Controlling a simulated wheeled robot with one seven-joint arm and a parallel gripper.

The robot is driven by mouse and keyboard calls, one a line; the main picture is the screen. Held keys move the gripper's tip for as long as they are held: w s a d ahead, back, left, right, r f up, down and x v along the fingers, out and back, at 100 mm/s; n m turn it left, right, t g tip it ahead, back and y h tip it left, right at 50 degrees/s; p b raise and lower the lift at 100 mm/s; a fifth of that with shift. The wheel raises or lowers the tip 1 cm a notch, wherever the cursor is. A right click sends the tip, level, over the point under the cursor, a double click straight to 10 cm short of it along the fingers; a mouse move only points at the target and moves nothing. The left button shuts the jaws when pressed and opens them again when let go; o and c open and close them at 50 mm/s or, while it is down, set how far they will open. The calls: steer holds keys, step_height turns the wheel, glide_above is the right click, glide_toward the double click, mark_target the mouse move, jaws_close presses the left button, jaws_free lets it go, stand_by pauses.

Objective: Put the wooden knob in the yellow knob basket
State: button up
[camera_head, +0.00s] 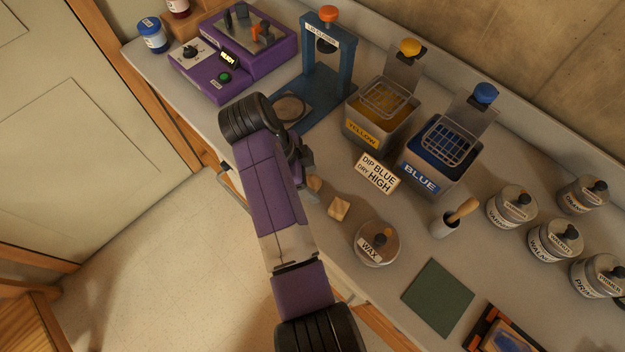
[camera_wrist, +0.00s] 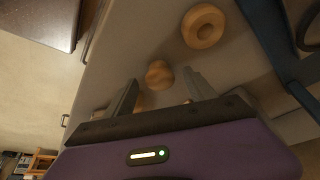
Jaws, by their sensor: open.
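A small round wooden piece (camera_wrist: 160,73), which looks like the wooden knob, lies on the bench just beyond and between my fingertips in the wrist view. A wooden piece (camera_head: 314,184) shows partly beside my gripper in the head view. My gripper (camera_head: 309,168) is open and low over the bench near its front edge; it also shows in the wrist view (camera_wrist: 162,84). A wider ring-like wooden piece (camera_wrist: 203,25) lies farther off. The wire basket with the yellow knob (camera_head: 391,99) hangs at the yellow vat (camera_head: 362,132), behind and right of my gripper.
A wooden block (camera_head: 340,208) and wax jar (camera_head: 376,244) stand right of my gripper. A sign (camera_head: 376,173) reads "DIP BLUE DRY HIGH". A blue-knob basket (camera_head: 449,142) is at the blue vat (camera_head: 420,180). A blue press frame (camera_head: 327,66) stands behind my arm.

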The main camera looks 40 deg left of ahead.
jaws_close()
stand_by(0.4)
